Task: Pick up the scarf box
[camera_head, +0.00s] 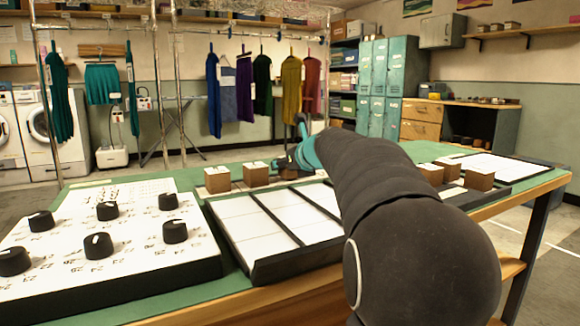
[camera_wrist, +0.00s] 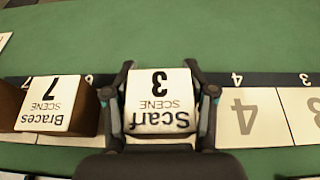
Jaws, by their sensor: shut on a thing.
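The scarf box (camera_wrist: 162,98), with a white top labelled "Scarf SCENE 3", sits between the two fingers of my gripper (camera_wrist: 162,92) in the wrist view. The fingers are shut on its left and right sides. The label reads upside down. In the head view my gripper (camera_head: 297,150) is at the far edge of the tray, partly hidden behind my arm. I cannot clearly tell from these views whether the box is lifted off the surface.
The Braces box (camera_wrist: 52,104) stands just left of my gripper. A numbered tray (camera_head: 248,222) with white slots lies on the green table. A knob board (camera_head: 105,240) is at the left. More brown boxes (camera_head: 479,179) stand at the right. Clothes (camera_head: 291,88) hang behind.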

